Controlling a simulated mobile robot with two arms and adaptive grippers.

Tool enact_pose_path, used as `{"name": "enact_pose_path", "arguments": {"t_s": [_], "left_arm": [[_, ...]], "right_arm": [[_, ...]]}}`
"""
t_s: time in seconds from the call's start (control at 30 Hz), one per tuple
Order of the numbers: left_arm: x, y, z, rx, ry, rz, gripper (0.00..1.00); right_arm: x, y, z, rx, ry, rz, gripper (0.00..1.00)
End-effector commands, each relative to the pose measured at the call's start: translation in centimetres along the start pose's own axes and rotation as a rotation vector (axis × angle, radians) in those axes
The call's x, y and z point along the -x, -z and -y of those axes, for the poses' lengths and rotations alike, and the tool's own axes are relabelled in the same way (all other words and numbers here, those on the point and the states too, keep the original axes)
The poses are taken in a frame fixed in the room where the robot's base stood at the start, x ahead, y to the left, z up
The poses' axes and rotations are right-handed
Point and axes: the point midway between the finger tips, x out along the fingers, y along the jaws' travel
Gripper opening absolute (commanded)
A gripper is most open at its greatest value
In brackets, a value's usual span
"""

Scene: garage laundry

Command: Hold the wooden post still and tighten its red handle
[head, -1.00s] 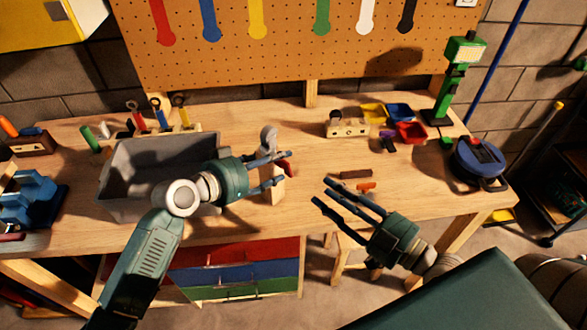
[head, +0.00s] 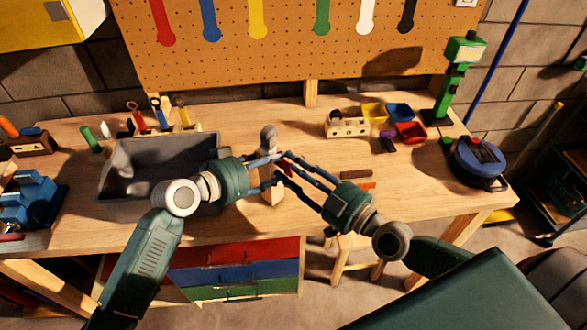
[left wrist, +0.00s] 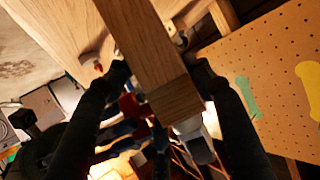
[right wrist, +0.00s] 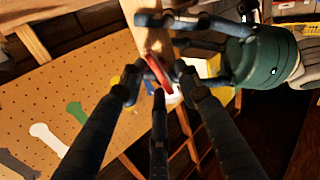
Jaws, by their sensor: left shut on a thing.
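The wooden post (head: 270,196) stands on the bench with a grey rounded piece (head: 268,137) at its top. My left gripper (head: 277,169) is shut on the post from the left. In the left wrist view the post (left wrist: 150,50) runs between its fingers. The red handle (right wrist: 158,71) shows on the side of the post in the right wrist view. My right gripper (right wrist: 159,80) is open, its fingers spread on both sides of the handle. I cannot tell if they touch it. In the head view the fingers of my right gripper (head: 287,164) largely hide the handle.
A grey bin (head: 115,196) stands just left of the post. To the right lie small coloured bins (head: 410,131), a wooden block with holes (head: 347,127) and a blue round reel (head: 478,162). The bench front right of the post is mostly clear.

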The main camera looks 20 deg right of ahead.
Motion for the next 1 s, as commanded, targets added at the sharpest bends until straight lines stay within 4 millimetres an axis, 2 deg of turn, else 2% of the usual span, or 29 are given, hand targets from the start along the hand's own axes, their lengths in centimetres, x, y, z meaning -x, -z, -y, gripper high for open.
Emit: {"name": "enact_pose_path", "arguments": {"t_s": [0.13, 0.17, 0.3, 0.67, 1.0], "left_arm": [[-0.01, -0.04, 0.00, 0.000, 0.000, 0.001, 0.17], [-0.01, -0.04, 0.00, 0.000, 0.000, 0.001, 0.17], [-0.01, -0.04, 0.00, 0.000, 0.000, 0.001, 0.17], [0.01, -0.06, 0.04, 0.000, 0.001, 0.001, 0.17], [0.03, -0.07, 0.07, 0.000, 0.001, 0.001, 0.17]], "right_arm": [[0.02, -0.01, 0.00, 0.000, 0.000, 0.000, 0.32], [0.02, -0.01, -0.01, 0.000, 0.000, 0.000, 0.28], [0.03, 0.00, -0.02, 0.000, -0.001, 0.000, 0.00], [0.03, 0.01, -0.13, -0.028, -0.003, -0.001, 0.00], [0.01, -0.13, -0.34, -0.232, -0.006, -0.001, 0.00]]}}
